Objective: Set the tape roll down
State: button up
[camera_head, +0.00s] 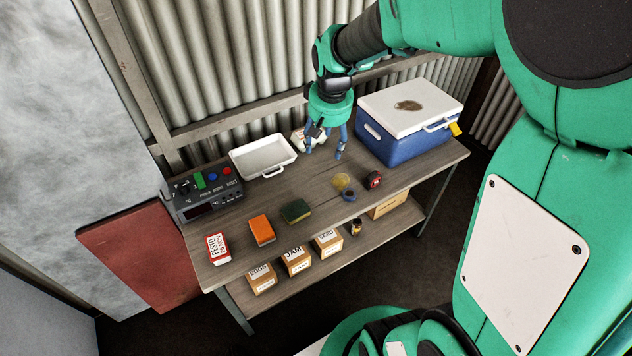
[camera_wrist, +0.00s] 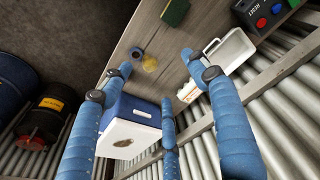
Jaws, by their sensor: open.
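A small blue ring that looks like the tape roll (camera_head: 349,195) lies flat near the front edge of the wooden workbench (camera_head: 210,240), right of its middle. It also shows in the wrist view (camera_wrist: 137,54), close to a yellow round thing (camera_wrist: 149,64). My gripper (camera_head: 325,152) hangs fingers down over the back part of the bench, behind and left of the ring. In the wrist view its blue fingers (camera_wrist: 158,78) are spread wide with nothing between them. The ring is apart from the fingers.
A blue cooler (camera_head: 390,138) with a white lid stands right of my gripper. A white tray (camera_head: 263,169) and a control box (camera_head: 208,204) stand left. A dark red object (camera_head: 374,180), a green sponge (camera_head: 295,211) and an orange block (camera_head: 262,229) lie on the bench.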

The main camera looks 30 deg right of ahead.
jog(key=s+a+r+n+t, duration=0.1)
jog(key=s+a+r, duration=0.6)
jog(key=s, duration=0.3)
jog(key=s+a+r+n+t, duration=0.1)
jog(key=s+a+r+t, duration=0.1)
jog(key=s+a+r, duration=0.5)
jog(key=s+a, duration=0.1)
jog(key=s, duration=0.3)
jog(key=shift+s+a+y, duration=0.2)
jog(key=shift+y, duration=0.1)
